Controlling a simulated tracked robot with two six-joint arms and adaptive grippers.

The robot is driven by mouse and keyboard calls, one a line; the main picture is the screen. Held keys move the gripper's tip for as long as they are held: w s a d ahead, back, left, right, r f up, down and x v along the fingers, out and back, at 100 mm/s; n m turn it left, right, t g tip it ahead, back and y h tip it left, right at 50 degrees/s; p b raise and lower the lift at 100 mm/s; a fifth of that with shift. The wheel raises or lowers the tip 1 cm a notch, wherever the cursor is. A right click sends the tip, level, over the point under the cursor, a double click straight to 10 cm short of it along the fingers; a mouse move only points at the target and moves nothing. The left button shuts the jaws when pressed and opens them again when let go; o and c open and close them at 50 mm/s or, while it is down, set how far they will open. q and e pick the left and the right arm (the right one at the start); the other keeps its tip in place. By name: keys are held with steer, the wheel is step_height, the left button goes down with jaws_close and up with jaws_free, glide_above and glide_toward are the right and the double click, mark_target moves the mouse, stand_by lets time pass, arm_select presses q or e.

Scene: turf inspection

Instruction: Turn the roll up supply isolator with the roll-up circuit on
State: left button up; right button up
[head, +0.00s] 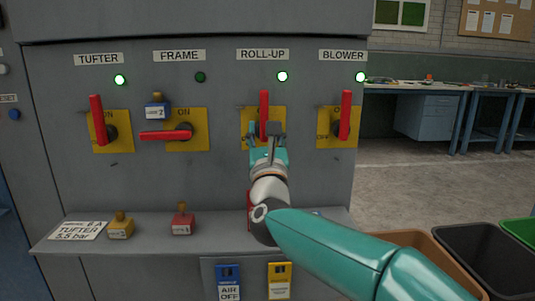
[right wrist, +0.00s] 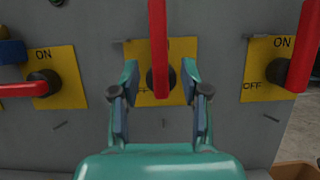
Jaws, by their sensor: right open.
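The roll-up isolator has a red handle (head: 264,112) standing upright on a yellow plate (head: 247,126), under the ROLL-UP label (head: 263,55). The green lamp (head: 282,76) below that label is lit. My right gripper (head: 267,130) is in front of the lower part of this isolator, its arm hiding part of the panel. In the right wrist view the gripper (right wrist: 160,95) is open, one finger on each side of the red handle (right wrist: 158,45) and its dark hub. I cannot tell whether either finger touches it. My left gripper is not in view.
The tufter handle (head: 97,118) and blower handle (head: 345,115) are upright with lit lamps. The frame handle (head: 166,135) lies horizontal, its lamp dark, with a blue padlock (head: 155,108) beside it. A ledge (head: 215,229) below holds yellow and red padlocks. Bins stand at right.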

steer(key=v, duration=0.6)
steer(key=shift+s+f, duration=0.3)
